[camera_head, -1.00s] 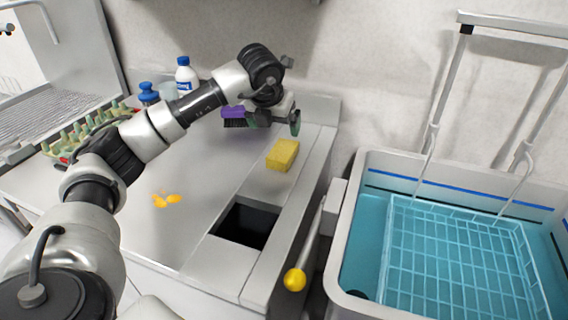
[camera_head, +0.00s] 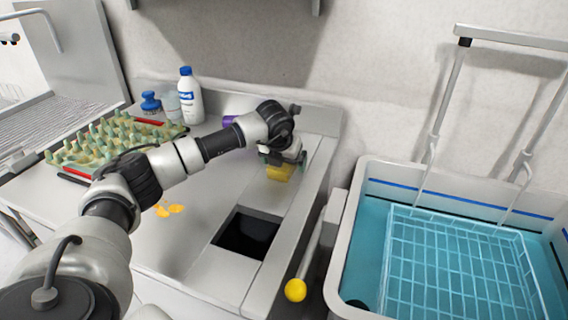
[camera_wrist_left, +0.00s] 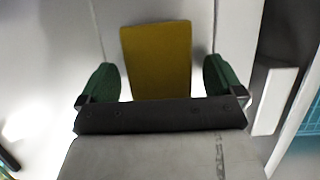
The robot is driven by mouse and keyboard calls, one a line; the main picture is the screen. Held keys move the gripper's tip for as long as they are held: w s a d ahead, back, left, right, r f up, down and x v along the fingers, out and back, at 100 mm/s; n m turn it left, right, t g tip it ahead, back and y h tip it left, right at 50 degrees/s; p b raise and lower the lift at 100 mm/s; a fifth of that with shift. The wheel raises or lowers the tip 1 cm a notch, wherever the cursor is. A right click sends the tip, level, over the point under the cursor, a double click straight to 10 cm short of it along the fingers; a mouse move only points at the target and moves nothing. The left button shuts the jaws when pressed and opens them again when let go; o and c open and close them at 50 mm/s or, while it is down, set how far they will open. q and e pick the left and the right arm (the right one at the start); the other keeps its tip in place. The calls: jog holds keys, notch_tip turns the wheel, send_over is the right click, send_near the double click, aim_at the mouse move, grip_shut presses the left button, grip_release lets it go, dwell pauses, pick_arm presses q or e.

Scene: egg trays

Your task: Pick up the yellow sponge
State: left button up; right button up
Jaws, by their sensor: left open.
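The yellow sponge (camera_head: 279,173) lies on the metal counter, close to the back wall and right of the counter's middle. My left gripper (camera_head: 283,160) is directly over it and hides its upper part in the head view. In the left wrist view the sponge (camera_wrist_left: 157,60) shows between the two green fingertips of the left gripper (camera_wrist_left: 160,80). The fingers are open, with a gap on each side of the sponge. My right gripper is not in view.
A dark square opening (camera_head: 246,233) is in the counter nearer me. Orange spill (camera_head: 170,210) lies mid-counter. A water-filled basin with a blue rack (camera_head: 455,262) is right.

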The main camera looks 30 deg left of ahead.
pick_arm(q)
jog(key=shift+f, duration=0.15)
dwell(0.3)
jog(key=c, duration=1)
jog(key=shift+r, duration=0.6)
notch_tip(320, 180, up, 3)
jog(key=shift+f+b, duration=0.1)
jog(key=shift+b, duration=0.25)
jog(key=s+d+r, duration=0.2)
jog(key=d, duration=0.1)
jog(key=s+d+r+b, duration=0.1)
jog(key=s+d+r, duration=0.1)
jog(key=d+r, duration=0.1)
jog(key=s+d+r, duration=0.2)
jog(key=d, duration=0.2)
jog(key=shift+s+r, duration=0.1)
jog(key=shift+r, duration=0.1)
